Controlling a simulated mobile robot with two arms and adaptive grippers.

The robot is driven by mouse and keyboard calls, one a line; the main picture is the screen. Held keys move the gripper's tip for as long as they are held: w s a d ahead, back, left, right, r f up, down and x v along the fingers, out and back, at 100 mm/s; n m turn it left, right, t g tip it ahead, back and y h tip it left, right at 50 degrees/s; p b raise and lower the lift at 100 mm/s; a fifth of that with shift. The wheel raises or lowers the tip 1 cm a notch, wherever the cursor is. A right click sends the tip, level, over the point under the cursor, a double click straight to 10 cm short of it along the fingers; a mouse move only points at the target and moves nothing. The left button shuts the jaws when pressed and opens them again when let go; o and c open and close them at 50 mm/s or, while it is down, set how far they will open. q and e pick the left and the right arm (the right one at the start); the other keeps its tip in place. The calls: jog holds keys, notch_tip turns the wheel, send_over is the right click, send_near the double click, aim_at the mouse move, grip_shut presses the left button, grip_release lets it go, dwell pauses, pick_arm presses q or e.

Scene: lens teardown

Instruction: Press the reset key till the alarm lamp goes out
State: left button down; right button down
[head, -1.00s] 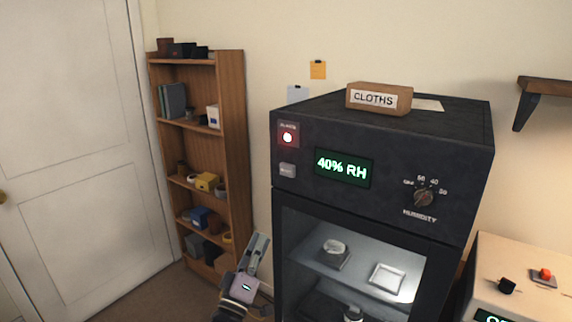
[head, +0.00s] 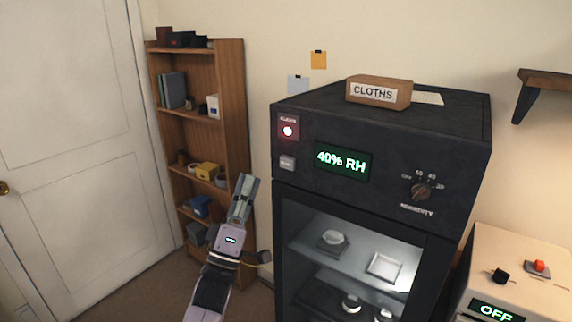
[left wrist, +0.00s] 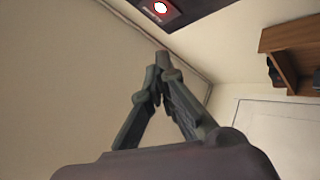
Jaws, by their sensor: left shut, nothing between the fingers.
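The alarm lamp (head: 288,130) glows in a red square at the top left of the dark cabinet's front. It also shows lit at the top of the left wrist view (left wrist: 160,8). The small grey reset key (head: 287,162) sits just below the lamp in the head view; its lettering is too small to read. My left gripper (head: 246,178) is shut and empty, pointing up, to the left of the cabinet and a little lower than the key. Its closed fingers (left wrist: 160,62) show in the left wrist view, apart from the panel. My right gripper is not in view.
The dark cabinet (head: 390,222) has a green 40% RH display (head: 342,161), a humidity knob (head: 421,191) and a glass door. A CLOTHS box (head: 379,92) lies on top. A wooden shelf (head: 232,110) stands behind my left arm. A cream box (head: 535,262) with switches is at right.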

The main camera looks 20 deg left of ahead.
aim_at(287, 163)
pick_arm(q)
jog(key=w+d+b, duration=0.2)
jog(key=w+b, duration=0.1)
jog(key=w, duration=0.5)
jog(key=shift+w+d, duration=0.15)
dwell(0.7)
jog(key=shift+w+b, duration=0.15)
jog(key=shift+b, duration=0.2)
dwell(0.3)
jog(key=shift+w, duration=0.25)
jog(key=shift+w+d+b, duration=0.2)
jog(key=shift+w+b, duration=0.15)
jog(key=shift+w, duration=0.05)
dwell(0.7)
jog(key=shift+s, duration=0.15)
jog(key=shift+s+a+p, duration=0.2)
jog(key=shift+s+p, duration=0.3)
jog(key=shift+s, duration=0.2)
